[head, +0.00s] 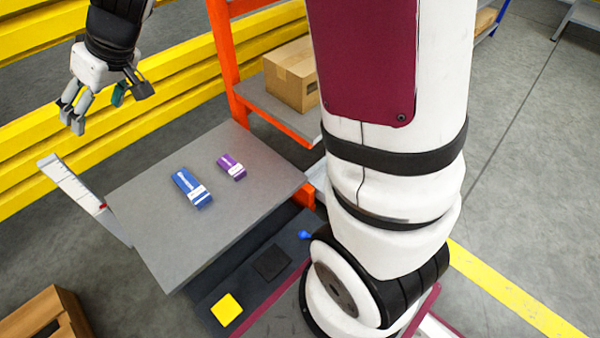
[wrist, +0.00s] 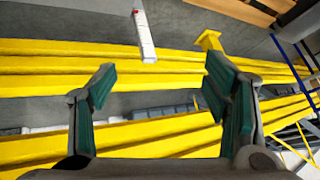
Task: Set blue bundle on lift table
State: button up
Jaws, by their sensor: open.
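The blue bundle (head: 191,187), with white bands, lies flat on the grey top of the lift table (head: 180,245) in the head view. Nothing touches it. A smaller purple bundle (head: 231,166) lies to its right, apart from it. My gripper (head: 106,106) is above and beyond the table's far left side, away from both bundles. In the wrist view its green-padded fingers (wrist: 160,84) are spread apart with nothing between them. Neither bundle shows in the wrist view.
Yellow rails (head: 25,117) run behind my gripper. An orange-framed shelf (head: 262,104) with a cardboard box (head: 292,76) stands beyond the table. A white upright scale (head: 75,192) stands at the table's left edge. A wooden crate (head: 45,318) is at lower left.

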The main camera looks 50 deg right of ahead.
jog(key=s+d+r+m+g+h, duration=0.1)
jog(key=s+d, duration=0.3)
jog(key=s, duration=0.9)
jog(key=s+d+r+m+g+h, duration=0.1)
jog(key=s+d, duration=0.3)
jog(key=s, duration=0.9)
jog(key=s+d+r+m+g+h, duration=0.2)
jog(key=s+d+g+h, duration=0.1)
jog(key=s, duration=1)
jog(key=shift+s+d, duration=0.15)
jog(key=shift+d, duration=0.4)
